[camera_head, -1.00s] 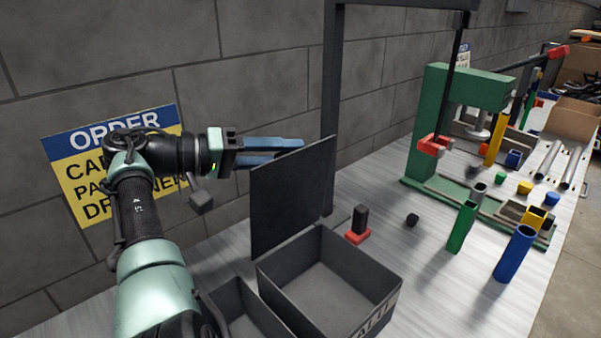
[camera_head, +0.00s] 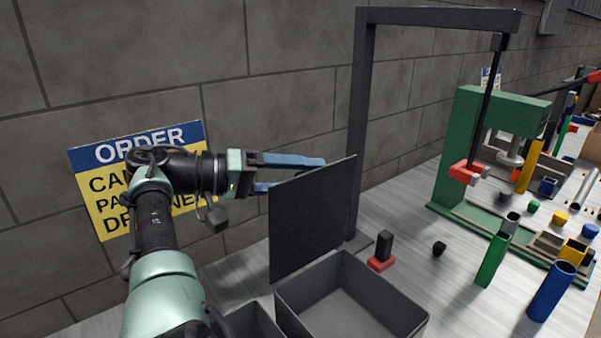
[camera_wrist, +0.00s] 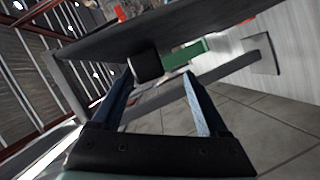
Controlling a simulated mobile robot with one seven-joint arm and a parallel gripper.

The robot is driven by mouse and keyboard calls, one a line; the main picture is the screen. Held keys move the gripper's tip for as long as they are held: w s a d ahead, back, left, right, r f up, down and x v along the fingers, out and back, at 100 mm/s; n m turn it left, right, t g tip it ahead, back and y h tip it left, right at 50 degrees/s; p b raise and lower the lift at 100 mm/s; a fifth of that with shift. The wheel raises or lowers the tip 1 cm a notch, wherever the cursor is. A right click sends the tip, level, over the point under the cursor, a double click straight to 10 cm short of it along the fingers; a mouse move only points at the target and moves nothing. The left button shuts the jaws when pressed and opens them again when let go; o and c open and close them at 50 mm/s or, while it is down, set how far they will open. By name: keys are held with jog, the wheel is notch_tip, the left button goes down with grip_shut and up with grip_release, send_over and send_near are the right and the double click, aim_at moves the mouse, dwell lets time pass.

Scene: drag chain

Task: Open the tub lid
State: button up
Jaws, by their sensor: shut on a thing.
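The tub (camera_head: 398,298) is a dark grey open box on the bench at the lower middle of the head view. Its lid (camera_head: 312,222) is a flat dark panel standing about upright along the tub's wall side, leaving the tub open. My gripper (camera_head: 296,174) is behind the lid, its blue fingers pointing right; the lid hides part of the lower finger. In the wrist view, the lid (camera_wrist: 200,32) crosses the top, and a dark block-shaped handle (camera_wrist: 147,66) sits by the tips of my gripper (camera_wrist: 158,80). My fingers are shut on this handle, though the contact is partly unclear.
A dark post frame (camera_head: 362,120) rises just behind the tub. A green press (camera_head: 462,150) and upright coloured tubes (camera_head: 551,290) stand farther right. The wall (camera_head: 150,60) is close behind my arm.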

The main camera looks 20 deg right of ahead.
dwell(0.3)
notch_tip(320, 180, up, 10)
jog(key=p, duration=0.2)
jog(key=shift+s, duration=0.1)
dwell(0.4)
